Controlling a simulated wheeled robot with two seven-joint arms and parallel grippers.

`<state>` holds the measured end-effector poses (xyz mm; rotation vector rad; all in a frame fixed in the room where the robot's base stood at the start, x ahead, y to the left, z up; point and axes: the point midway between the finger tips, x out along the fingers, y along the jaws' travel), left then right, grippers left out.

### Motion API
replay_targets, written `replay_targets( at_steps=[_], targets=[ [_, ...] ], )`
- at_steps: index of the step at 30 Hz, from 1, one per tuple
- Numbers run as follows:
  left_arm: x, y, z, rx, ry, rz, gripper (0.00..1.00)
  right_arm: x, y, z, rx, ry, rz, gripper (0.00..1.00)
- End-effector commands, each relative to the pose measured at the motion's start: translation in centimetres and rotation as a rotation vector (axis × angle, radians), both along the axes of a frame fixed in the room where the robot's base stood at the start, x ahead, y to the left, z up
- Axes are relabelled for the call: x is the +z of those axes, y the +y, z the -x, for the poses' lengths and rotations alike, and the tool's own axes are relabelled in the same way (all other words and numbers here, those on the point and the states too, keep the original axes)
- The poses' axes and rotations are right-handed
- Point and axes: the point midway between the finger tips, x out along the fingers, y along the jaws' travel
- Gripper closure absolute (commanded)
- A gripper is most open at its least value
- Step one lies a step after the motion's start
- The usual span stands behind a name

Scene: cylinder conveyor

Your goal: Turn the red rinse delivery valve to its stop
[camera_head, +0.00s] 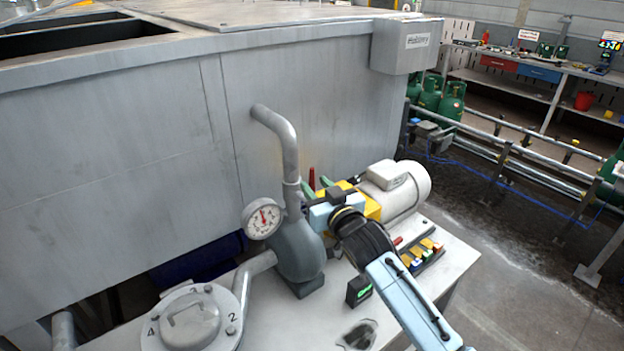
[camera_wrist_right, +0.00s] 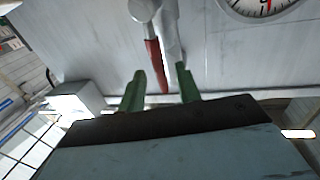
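The red valve handle (camera_head: 312,178) shows as a short upright red bar beside the grey pipe (camera_head: 277,140), just beyond my right gripper. In the right wrist view the red handle (camera_wrist_right: 154,65) hangs from a grey fitting (camera_wrist_right: 143,10). My right gripper (camera_head: 317,185) reaches up to it with green fingers. In the wrist view its two fingers (camera_wrist_right: 160,85) stand apart. The lower end of the handle appears between them, with gaps on both sides. I cannot tell whether either finger touches it. My left gripper is not in view.
A round gauge (camera_head: 262,218) and the grey pump body (camera_head: 298,250) stand left of my right gripper. A white motor (camera_head: 400,190) is close on its right. A numbered dial (camera_head: 195,318) is at lower left. The large tank wall (camera_head: 120,140) stands behind.

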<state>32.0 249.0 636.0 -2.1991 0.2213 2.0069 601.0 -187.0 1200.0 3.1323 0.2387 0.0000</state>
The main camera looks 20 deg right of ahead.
Motion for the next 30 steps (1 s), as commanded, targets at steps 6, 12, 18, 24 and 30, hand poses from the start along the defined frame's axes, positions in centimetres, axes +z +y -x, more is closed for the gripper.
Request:
replay_targets(
  at_steps=[6, 12, 18, 24, 30],
  targets=[
    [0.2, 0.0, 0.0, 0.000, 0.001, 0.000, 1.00, 0.1, 0.3, -2.3, 0.000, -0.001, 0.000, 0.67],
    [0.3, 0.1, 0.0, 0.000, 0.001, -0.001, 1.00, 0.0, 0.5, -2.9, 0.000, -0.001, 0.000, 0.67],
    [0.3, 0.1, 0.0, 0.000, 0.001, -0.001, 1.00, 0.0, 0.5, -2.9, 0.000, 0.000, 0.000, 0.67],
    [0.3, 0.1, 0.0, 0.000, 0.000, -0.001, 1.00, 0.0, 0.4, -2.9, 0.000, 0.000, 0.000, 0.89],
    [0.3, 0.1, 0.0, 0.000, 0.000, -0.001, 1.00, 0.0, 0.5, -2.8, 0.000, 0.000, 0.000, 1.00]
  ],
)
